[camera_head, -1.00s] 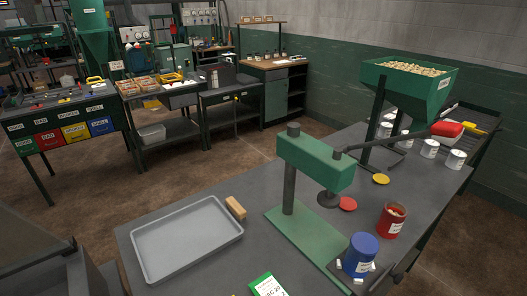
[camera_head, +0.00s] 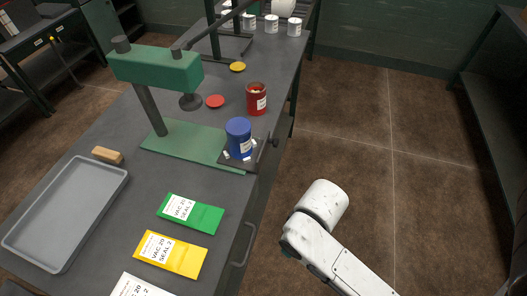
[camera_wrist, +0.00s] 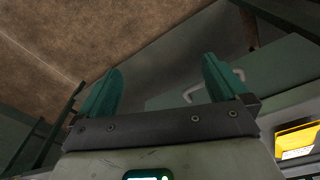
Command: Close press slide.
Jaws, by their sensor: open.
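The green press (camera_head: 160,70) stands on the grey workbench, its round dark head raised above its green base plate (camera_head: 185,142). The dark press slide (camera_head: 258,158) sticks out past the right end of that base, over the bench edge, with a small dark knob (camera_head: 274,142) at its side. A blue canister (camera_head: 239,138) and small white pieces are on the slide. My gripper (camera_wrist: 160,85) is open and empty in the wrist view, pointing toward the bench side. The head view shows my white arm beside the bench, not the fingertips. The slide is not recognisable in the wrist view.
A red tin (camera_head: 257,98), red disc (camera_head: 215,101) and yellow disc (camera_head: 238,67) stand behind the slide. Green (camera_head: 190,213) and yellow (camera_head: 170,254) packets and a grey tray (camera_head: 65,215) lie nearer. A bench handle (camera_head: 243,245) juts out. Floor to the right is clear.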

